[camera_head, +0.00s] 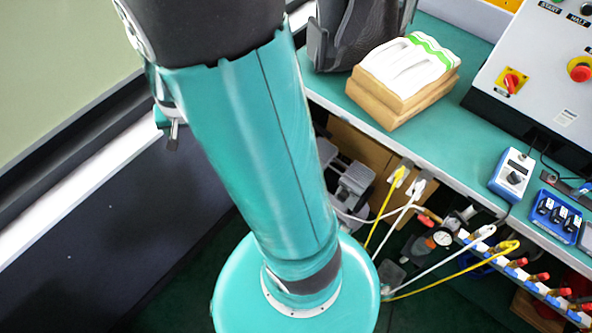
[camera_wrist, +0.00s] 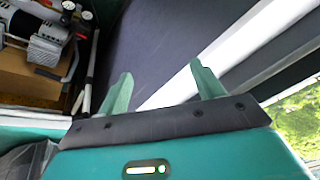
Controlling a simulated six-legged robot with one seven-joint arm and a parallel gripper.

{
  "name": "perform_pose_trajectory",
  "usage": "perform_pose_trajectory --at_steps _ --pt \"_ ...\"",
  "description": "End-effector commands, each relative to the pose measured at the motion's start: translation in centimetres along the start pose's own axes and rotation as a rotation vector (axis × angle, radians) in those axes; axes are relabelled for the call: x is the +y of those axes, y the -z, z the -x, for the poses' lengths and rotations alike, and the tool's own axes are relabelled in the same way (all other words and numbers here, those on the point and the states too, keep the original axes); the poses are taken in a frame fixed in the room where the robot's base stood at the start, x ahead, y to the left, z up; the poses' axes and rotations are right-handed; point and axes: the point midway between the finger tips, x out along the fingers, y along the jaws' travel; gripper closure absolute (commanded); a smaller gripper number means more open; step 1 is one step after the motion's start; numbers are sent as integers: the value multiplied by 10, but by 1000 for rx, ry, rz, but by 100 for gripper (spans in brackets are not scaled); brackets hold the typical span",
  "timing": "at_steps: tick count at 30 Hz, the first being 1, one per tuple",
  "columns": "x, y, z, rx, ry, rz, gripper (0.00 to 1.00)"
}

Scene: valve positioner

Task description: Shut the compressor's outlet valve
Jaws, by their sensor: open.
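The compressor (camera_wrist: 45,45) is at the top left of the wrist view, a grey and black machine on a brown box, with small round gauges (camera_wrist: 86,15) beside it. In the head view, grey machine parts (camera_head: 352,183) show under the bench, partly hidden behind my arm. I cannot make out the outlet valve for certain in either view. My gripper (camera_wrist: 161,69) is open and empty in the wrist view, its two green fingers wide apart. It is apart from the compressor, in front of a dark panel and a white ledge. The head view does not show the fingers.
A window wall (camera_head: 75,75) is at left.

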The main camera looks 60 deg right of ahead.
Motion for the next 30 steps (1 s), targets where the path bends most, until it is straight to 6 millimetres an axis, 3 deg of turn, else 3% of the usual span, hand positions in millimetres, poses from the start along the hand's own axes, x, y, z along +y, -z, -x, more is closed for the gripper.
perform_pose_trajectory --at_steps 1,7,14,23,30 --pt "14 2 -22 -7 -23 -48 33" --pt "68 7 -99 4 -98 -232 33" --pt "141 -10 -184 28 -195 -423 33" --pt "250 -69 -277 75 -333 -639 33" --pt "333 -143 -327 120 -440 -772 33"
